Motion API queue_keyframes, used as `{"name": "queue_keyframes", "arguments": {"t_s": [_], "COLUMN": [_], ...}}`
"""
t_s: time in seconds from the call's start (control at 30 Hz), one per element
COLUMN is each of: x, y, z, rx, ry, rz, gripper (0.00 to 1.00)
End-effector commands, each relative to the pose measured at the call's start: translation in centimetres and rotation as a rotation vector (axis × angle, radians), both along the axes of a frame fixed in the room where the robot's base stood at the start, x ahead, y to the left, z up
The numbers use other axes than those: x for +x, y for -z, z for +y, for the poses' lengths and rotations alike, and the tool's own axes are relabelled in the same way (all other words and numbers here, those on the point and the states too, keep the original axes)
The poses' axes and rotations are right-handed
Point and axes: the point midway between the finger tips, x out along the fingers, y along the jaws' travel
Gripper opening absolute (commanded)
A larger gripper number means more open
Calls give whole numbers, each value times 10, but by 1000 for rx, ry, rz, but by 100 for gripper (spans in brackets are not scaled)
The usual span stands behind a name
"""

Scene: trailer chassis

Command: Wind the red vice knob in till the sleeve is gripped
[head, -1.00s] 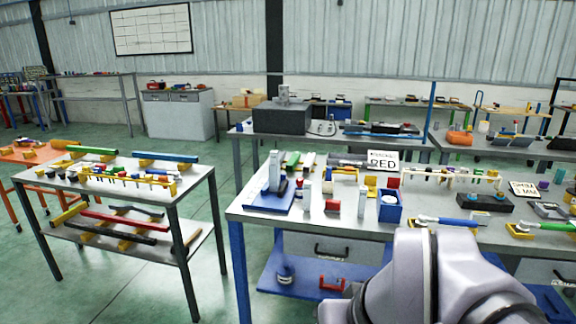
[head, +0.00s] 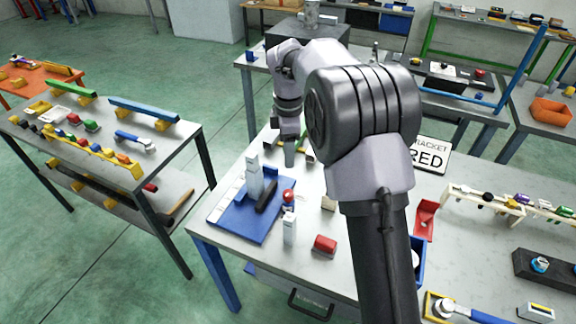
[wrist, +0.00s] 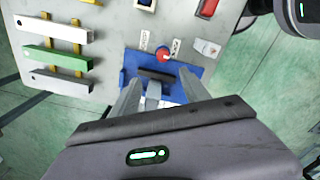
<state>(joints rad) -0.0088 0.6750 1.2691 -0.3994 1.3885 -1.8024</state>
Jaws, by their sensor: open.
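The red knob (head: 289,196) stands at the right edge of the blue vice base (head: 238,222) on the grey bench. The wrist view shows the knob (wrist: 164,55) and the blue base (wrist: 192,74) beyond my fingers. A pale grey upright block (head: 254,177) and a dark bar (head: 267,194) are on the base. I cannot tell which part is the sleeve, or whether anything grips it.
A small white upright block (head: 289,229) and a red block (head: 325,244) stand in front of the vice. A bracket sign (head: 429,157) and a pale rack (head: 500,203) are to the right. A side table (head: 180,133) stands left across a floor gap.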

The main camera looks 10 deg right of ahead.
Motion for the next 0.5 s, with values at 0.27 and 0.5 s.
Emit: {"name": "queue_keyframes", "arguments": {"t_s": [0.27, 0.5], "x": [0, 1], "y": [81, 145], "z": [0, 0], "rx": [1, 1], "ry": [2, 3], "rz": [4, 3], "gripper": [54, 54]}}
